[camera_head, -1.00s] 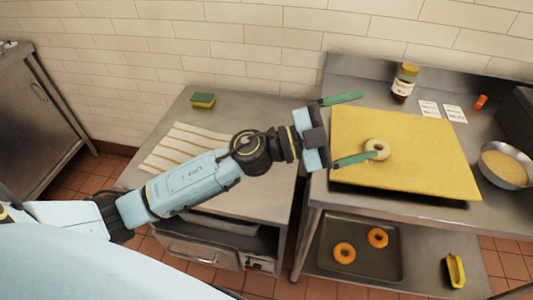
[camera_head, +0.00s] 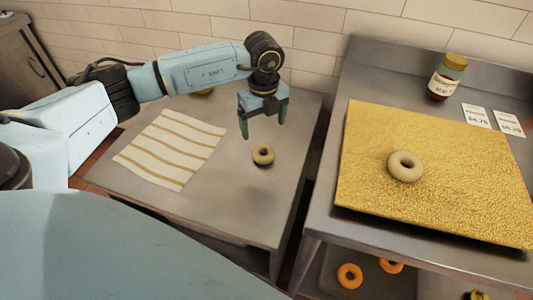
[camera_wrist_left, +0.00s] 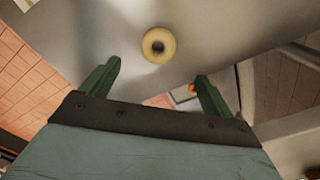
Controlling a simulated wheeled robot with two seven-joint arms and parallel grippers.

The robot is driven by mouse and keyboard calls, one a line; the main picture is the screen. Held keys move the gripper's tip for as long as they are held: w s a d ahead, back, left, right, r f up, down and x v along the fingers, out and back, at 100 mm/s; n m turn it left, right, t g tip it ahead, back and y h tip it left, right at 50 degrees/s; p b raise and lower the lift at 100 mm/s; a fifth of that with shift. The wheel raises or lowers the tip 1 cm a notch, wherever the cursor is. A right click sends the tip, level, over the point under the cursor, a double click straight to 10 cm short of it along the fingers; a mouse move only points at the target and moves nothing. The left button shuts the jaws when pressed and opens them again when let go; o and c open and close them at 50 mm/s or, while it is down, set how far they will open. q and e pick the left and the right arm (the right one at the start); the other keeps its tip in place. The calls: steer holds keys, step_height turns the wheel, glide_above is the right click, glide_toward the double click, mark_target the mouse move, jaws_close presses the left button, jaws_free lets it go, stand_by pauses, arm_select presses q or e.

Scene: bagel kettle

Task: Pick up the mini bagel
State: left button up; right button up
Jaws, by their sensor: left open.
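A small pale mini bagel (camera_head: 263,162) lies flat on the left steel table, right of the striped cloth. It also shows in the left wrist view (camera_wrist_left: 147,45), ahead of the fingertips and between their lines. A larger-looking pale bagel (camera_head: 406,178) lies on the yellow board on the right table. My left gripper (camera_head: 263,125) points down over the left table, open and empty, its two green fingers apart. In the head view it is just above and behind the mini bagel, not touching it. My right gripper is not in view.
The cloth (camera_head: 170,150) lies left of the mini bagel. The yellow board (camera_head: 460,205) fills much of the right table. A labelled jar (camera_head: 445,80) and price cards (camera_head: 477,115) stand behind it. Orange rings (camera_head: 349,285) lie on the shelf below. A gap separates the tables.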

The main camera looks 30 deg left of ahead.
arm_select(q)
glide_above(263, 149)
steer(key=f, duration=0.3)
steer(key=s+d+f, duration=0.1)
steer(key=shift+f+b, duration=0.3)
steer(key=shift+a+f+b, duration=0.15)
steer(key=shift+f+b, duration=0.55)
steer(key=shift+f, duration=2.15)
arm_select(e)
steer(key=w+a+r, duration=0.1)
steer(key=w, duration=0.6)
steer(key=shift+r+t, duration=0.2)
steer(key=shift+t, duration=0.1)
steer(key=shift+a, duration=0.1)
arm_select(q)
steer(key=c, duration=1)
